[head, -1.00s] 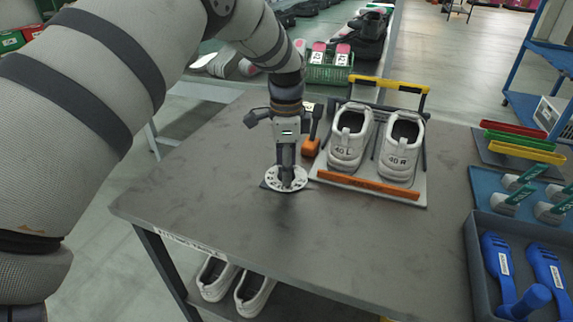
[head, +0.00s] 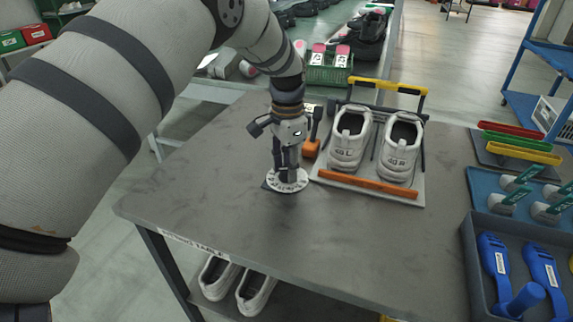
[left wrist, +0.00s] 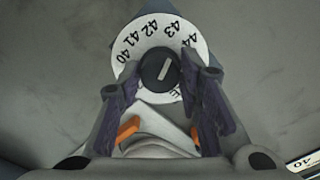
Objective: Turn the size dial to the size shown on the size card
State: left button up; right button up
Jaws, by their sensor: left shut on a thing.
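The size dial (head: 289,184) is a white disc on a dark plate near the middle of the table. In the left wrist view, the disc (left wrist: 190,64) carries sizes including 40 to 44 around a dark knob (left wrist: 154,73). The knob's white line points roughly toward 43. My left gripper (head: 287,176) points down and is shut on the knob; its fingers (left wrist: 160,82) also show in the left wrist view. A white card (left wrist: 303,163), apparently reading 40, is cut off at that view's lower right corner. My right gripper is not in view.
White shoes (head: 349,140) stand on a board right of the dial, behind an orange bar (head: 368,188). An orange block (head: 310,149) is close beside my gripper. A tray of blue tools (head: 470,262) is at the right edge. The table's front is clear.

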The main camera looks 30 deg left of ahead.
pick_arm(q)
jog(key=n, duration=0.5)
jog(key=shift+n, duration=0.3)
jog(key=n, duration=1.3)
jog(key=shift+n, duration=0.3)
jog(key=o, duration=1.2)
